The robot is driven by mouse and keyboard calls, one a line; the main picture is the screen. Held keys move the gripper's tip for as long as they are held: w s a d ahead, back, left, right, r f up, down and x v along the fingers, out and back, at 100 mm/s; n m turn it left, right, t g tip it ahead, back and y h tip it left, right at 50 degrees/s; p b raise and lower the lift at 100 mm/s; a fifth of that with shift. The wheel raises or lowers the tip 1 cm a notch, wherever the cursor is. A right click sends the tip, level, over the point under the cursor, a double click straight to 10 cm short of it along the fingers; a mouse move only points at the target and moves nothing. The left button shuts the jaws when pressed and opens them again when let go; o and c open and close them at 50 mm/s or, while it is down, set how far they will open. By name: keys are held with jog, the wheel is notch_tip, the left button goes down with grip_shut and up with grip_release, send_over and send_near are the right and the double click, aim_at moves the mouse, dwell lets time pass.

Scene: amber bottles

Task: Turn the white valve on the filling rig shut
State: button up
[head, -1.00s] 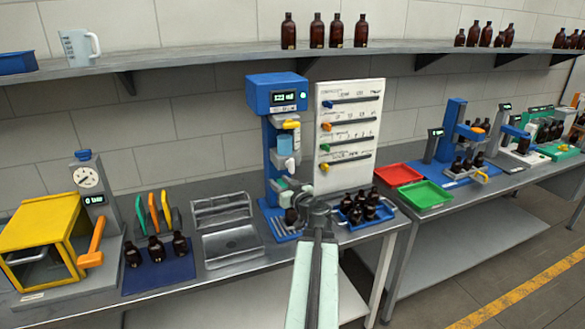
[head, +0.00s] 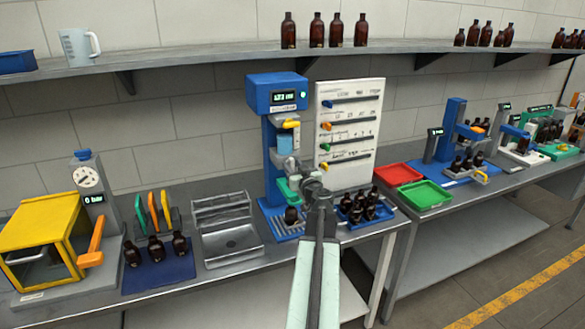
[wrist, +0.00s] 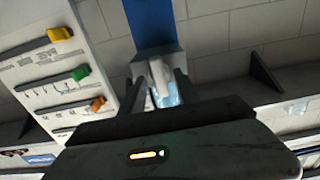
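The filling rig (head: 276,92) is a blue column with a lit display on its head, standing on the table at centre. A yellow valve handle (head: 291,124) shows on its upper part. My gripper (head: 313,182) is raised at the rig's lower right front and covers part of it. In the wrist view, the white valve handle (wrist: 159,73) lies between the two dark fingers of my gripper (wrist: 163,82), which stand apart. I cannot tell whether either finger touches it. In the head view my gripper largely hides the white valve. A brown bottle (head: 291,215) stands at the rig's base.
A white board with coloured sliders (head: 349,130) stands close to the right of my gripper. A blue tray (head: 386,213) with several brown bottles is below right. A metal tray (head: 233,250) sits left of the rig. A shelf (head: 200,60) runs above.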

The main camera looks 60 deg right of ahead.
jog(key=shift+a, duration=0.1)
grip_shut()
jog(key=m, duration=0.4)
jog(key=shift+m, duration=0.4)
jog(key=m, duration=0.4)
jog(key=shift+s+d+m, duration=0.1)
jog(key=shift+d+m, duration=0.1)
jog(key=shift+m, duration=0.1)
jog(key=shift+d+f+m, duration=0.1)
jog(key=shift+f+m, duration=0.05)
jog(key=shift+m, duration=1.95)
jog(key=shift+f+m, duration=0.1)
jog(key=shift+m, duration=2)
